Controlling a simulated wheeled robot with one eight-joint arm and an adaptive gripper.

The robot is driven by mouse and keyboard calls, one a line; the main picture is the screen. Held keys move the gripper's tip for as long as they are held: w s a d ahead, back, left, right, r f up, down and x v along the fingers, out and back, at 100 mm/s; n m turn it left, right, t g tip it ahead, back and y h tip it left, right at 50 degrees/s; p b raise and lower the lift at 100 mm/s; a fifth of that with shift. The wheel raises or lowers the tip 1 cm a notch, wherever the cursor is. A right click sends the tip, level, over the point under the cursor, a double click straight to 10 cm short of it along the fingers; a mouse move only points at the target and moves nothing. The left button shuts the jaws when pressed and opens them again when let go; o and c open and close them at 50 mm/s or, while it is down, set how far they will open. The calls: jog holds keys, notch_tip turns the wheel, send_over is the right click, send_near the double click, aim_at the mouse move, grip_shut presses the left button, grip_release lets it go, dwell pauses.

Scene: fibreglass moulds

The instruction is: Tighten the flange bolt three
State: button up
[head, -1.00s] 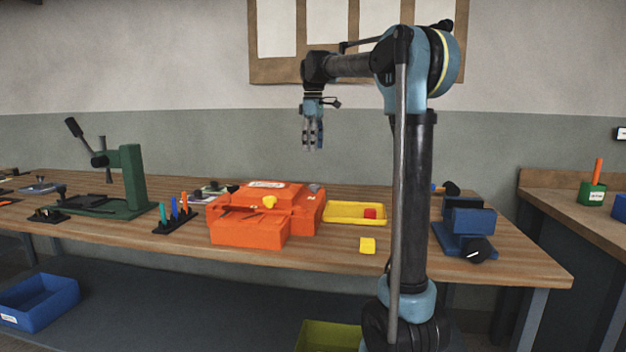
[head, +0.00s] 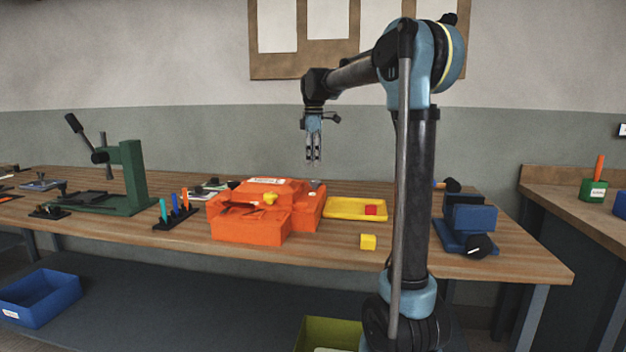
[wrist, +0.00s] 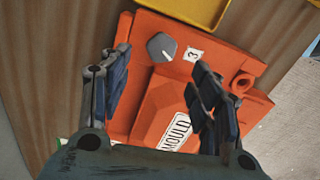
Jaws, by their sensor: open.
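The orange mould (head: 250,227) sits on the wooden bench, with a white label (head: 266,181) on top and a yellow knob (head: 270,198) at its front. In the wrist view the mould (wrist: 150,110) fills the middle. A grey hex bolt head (wrist: 161,47) sits on its flange beside a tag reading "3" (wrist: 193,54). The bolt is small in the head view (head: 314,194). My gripper (head: 313,160) is open and empty, pointing down above the mould's right rear end. Its spread fingers also show in the wrist view (wrist: 160,95), with the bolt beyond them.
A yellow tray (head: 345,214) holding a red cube (head: 371,210) lies right of the mould. A yellow cube (head: 368,242) is in front of it. A rack of coloured tools (head: 175,217) and a green press (head: 130,175) stand left. A blue vise (head: 470,225) stands right.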

aim_at(314, 179)
notch_tip(314, 179, down, 7)
jog(key=shift+f, duration=0.15)
dwell(0.4)
jog(key=c, duration=1)
